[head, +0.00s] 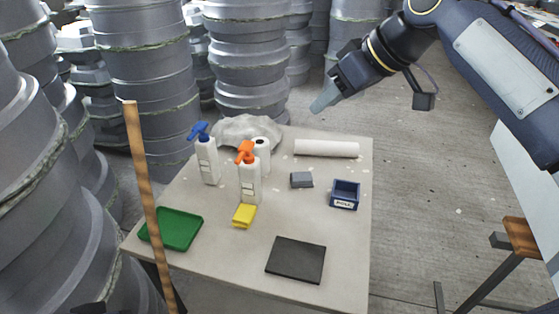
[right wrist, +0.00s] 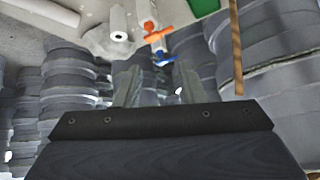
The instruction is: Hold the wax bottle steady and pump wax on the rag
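Two white pump bottles stand upright on the table: one with a blue pump head (head: 207,160) and one with an orange pump head (head: 250,184). I cannot read which holds wax. Their pump heads, orange (right wrist: 157,36) and blue (right wrist: 163,60), show in the right wrist view. A small yellow folded cloth or sponge (head: 243,216) lies before the orange-pump bottle. A crumpled pale heap (head: 240,131), perhaps cloth, lies behind the bottles. My right gripper (head: 324,101) is raised above the table's back right, apart from the bottles; its fingers (right wrist: 159,84) are spread and empty. My left gripper is not visible.
The table (head: 225,255) also holds a green tray (head: 177,229), black pad (head: 295,260), blue bin (head: 344,194), grey block (head: 301,179), lying white roll (head: 327,148) and upright roll (head: 262,152). A wooden stick (head: 143,190) rises at the left. Stacked grey moulds (head: 150,70) stand behind.

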